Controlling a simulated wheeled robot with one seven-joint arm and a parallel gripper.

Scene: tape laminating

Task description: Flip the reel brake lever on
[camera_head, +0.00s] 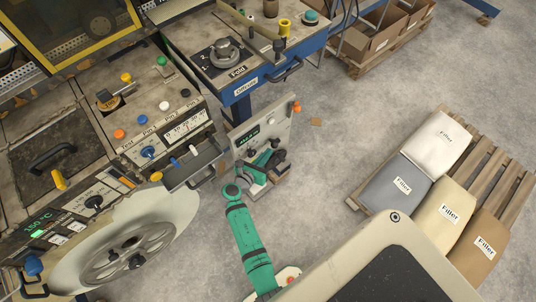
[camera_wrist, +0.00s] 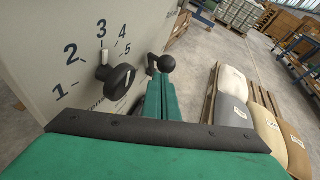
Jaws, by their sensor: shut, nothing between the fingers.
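A pale upright panel (camera_head: 275,124) stands in the middle of the head view, and its face fills the left of the wrist view (camera_wrist: 45,35). The panel carries a black rotary knob (camera_wrist: 118,80) with a dial numbered 1 to 5. Just beyond my fingertips is a black ball-ended lever (camera_wrist: 166,64); no label shows beside it, so I cannot confirm it is the reel brake lever. My green gripper (camera_wrist: 160,82) is shut and empty, its tips at the lever's ball in the picture. Whether they touch is unclear. In the head view, my gripper (camera_head: 262,162) is in front of the panel.
A worn control bench (camera_head: 180,122) with buttons and a large reel (camera_head: 130,245) stand to the left. A blue-framed table (camera_head: 245,70) is behind the panel. A pallet (camera_head: 487,157) with filler sacks lies at right. Open grey floor lies between the panel and pallet.

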